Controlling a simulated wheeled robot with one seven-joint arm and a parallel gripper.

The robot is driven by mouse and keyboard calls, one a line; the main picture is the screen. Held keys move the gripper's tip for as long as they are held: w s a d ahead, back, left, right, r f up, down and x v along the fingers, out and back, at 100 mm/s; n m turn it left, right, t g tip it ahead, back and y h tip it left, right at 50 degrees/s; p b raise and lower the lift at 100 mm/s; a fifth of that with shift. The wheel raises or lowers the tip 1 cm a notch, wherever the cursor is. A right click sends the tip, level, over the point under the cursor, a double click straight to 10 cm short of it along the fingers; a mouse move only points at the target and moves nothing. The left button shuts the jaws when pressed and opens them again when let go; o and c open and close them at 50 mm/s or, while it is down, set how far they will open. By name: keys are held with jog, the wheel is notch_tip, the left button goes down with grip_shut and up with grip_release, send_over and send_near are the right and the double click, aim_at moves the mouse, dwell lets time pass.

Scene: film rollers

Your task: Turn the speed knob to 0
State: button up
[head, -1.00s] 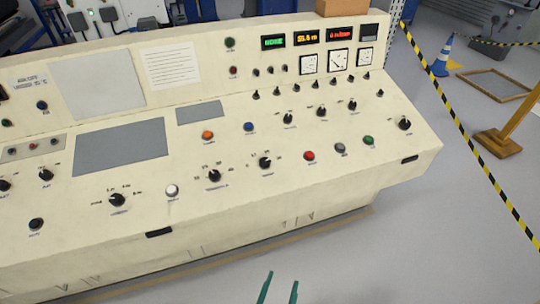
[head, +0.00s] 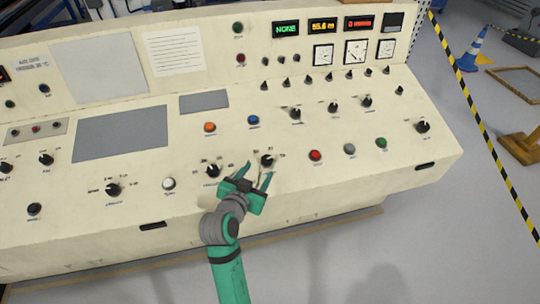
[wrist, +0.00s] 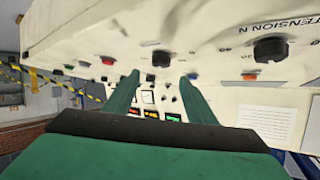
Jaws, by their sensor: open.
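A black knob (head: 267,160) with a printed scale sits on the sloped cream panel; its label is too small to read, so I cannot tell whether it is the speed knob. My gripper (head: 256,172) is open and empty just in front of this knob. In the wrist view the knob (wrist: 162,58) shows between the fingers (wrist: 161,75), with no clear contact. Another black scaled knob (head: 212,170) is to the left; in the wrist view this knob (wrist: 270,50) has "TENSION N" printed near it. Pointer directions are unclear.
Red (head: 316,155), grey (head: 349,149) and green (head: 381,143) buttons lie to the right. Blue (head: 253,120) and orange (head: 209,127) buttons lie behind, a white button (head: 168,183) to the left. Lit displays (head: 322,26) and dials stand at the back. Floor in front is clear.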

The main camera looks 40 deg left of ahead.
aim_at(267, 159)
jog(key=x, duration=1.1)
jog(key=c, duration=1.1)
jog(key=shift+o, duration=0.3)
